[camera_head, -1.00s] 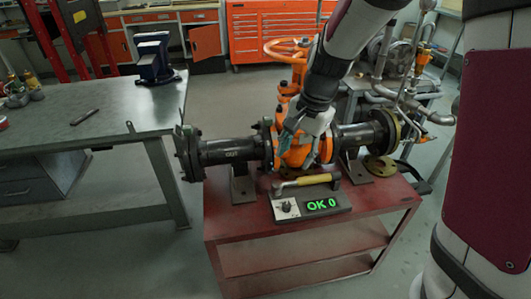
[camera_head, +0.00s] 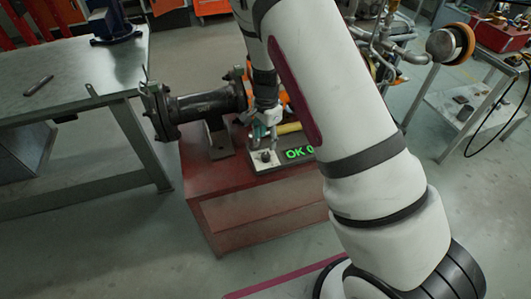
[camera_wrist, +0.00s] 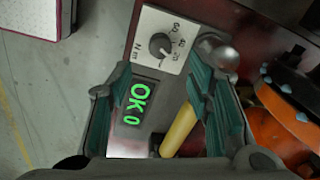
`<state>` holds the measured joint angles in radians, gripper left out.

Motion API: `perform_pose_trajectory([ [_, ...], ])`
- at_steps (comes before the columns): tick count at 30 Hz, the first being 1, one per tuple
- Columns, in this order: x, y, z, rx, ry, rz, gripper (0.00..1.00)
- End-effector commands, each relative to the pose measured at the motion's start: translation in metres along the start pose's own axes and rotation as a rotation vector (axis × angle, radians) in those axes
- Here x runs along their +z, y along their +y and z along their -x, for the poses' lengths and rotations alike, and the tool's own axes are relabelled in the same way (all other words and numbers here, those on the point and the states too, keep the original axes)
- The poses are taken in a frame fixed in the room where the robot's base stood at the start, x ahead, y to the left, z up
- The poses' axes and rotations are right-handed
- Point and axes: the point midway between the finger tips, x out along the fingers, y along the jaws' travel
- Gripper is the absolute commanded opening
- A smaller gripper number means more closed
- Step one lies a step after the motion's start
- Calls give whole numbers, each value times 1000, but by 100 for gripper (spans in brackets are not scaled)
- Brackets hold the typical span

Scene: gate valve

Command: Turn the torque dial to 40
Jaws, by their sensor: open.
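The torque dial (camera_wrist: 160,45) is a dark round knob on a pale plate marked 20, 40, 60 and N m. It also shows small in the head view (camera_head: 265,156). Its pointer is too small to read surely. The green display (camera_wrist: 137,105) beside it reads "OK 0". My gripper (camera_wrist: 160,75) is open, its teal-padded fingers spread on either side of the display and yellow handle (camera_wrist: 180,130), with the dial ahead between and beyond the tips. In the head view my gripper (camera_head: 262,128) is just above the dial plate. It holds nothing.
The box stands on a red cart (camera_head: 245,205). A dark pipe (camera_head: 205,105) and orange valve (camera_wrist: 285,120) stand close by; my arm hides much of the valve in the head view. A grey workbench (camera_head: 75,85) is at left. A round metal end (camera_wrist: 217,52) lies right of the dial.

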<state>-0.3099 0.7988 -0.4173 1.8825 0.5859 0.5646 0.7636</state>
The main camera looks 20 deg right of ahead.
Motion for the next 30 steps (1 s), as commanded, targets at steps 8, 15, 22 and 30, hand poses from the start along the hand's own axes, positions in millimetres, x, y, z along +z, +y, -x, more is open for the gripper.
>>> perform_pose_trajectory([
  [8,0,0,-53,2,-1,0,46],
  [15,0,0,-77,0,0,1,46],
  [22,0,0,-80,-1,0,2,46],
  [30,0,0,-80,-1,0,2,14],
])
